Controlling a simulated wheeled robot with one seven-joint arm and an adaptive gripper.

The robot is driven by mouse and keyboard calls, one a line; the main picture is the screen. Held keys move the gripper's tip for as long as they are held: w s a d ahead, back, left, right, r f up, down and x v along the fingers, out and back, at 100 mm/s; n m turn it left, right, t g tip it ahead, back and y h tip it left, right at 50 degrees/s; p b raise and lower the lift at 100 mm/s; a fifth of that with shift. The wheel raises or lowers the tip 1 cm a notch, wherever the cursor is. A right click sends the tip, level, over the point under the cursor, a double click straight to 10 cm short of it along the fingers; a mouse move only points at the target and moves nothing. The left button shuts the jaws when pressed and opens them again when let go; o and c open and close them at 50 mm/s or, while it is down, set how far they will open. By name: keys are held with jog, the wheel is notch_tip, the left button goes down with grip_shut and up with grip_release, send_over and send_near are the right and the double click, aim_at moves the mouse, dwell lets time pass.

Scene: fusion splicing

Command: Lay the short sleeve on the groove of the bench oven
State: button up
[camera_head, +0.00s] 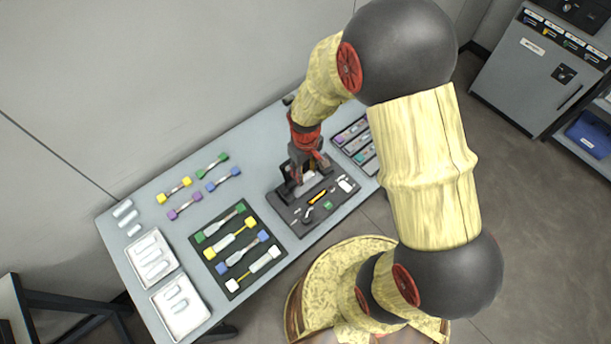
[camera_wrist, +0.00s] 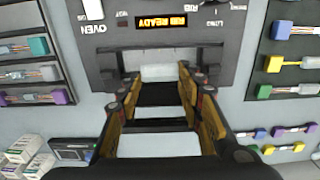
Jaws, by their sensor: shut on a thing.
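The bench oven (camera_head: 283,210) is a dark flat unit with a lit orange display; in the wrist view its panel (camera_wrist: 225,30) fills the top and reads "READY". My gripper (camera_head: 299,186) is down over the oven's back-left part in the head view. In the wrist view my gripper (camera_wrist: 155,73) has its two fingers at the oven's near edge, a gap showing between them. The groove is mostly hidden by the fingers and arm.
A dark tray (camera_head: 213,262) of coloured-end fibre pieces lies left of the oven, another (camera_head: 345,139) to its right. White trays (camera_head: 133,248) of pale sleeves and loose pale sleeves (camera_head: 127,216) are at the table's left end. Loose coloured pieces (camera_head: 174,189) lie behind.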

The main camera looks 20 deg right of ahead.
aim_at(305, 174)
jog(key=shift+f+b, duration=0.35)
jog(key=shift+f, duration=1.2)
jog(key=shift+f, duration=0.4)
jog(key=shift+f+b, duration=0.25)
jog(key=shift+b, duration=0.1)
jog(key=o, duration=0.7)
jog(key=shift+r, duration=0.2)
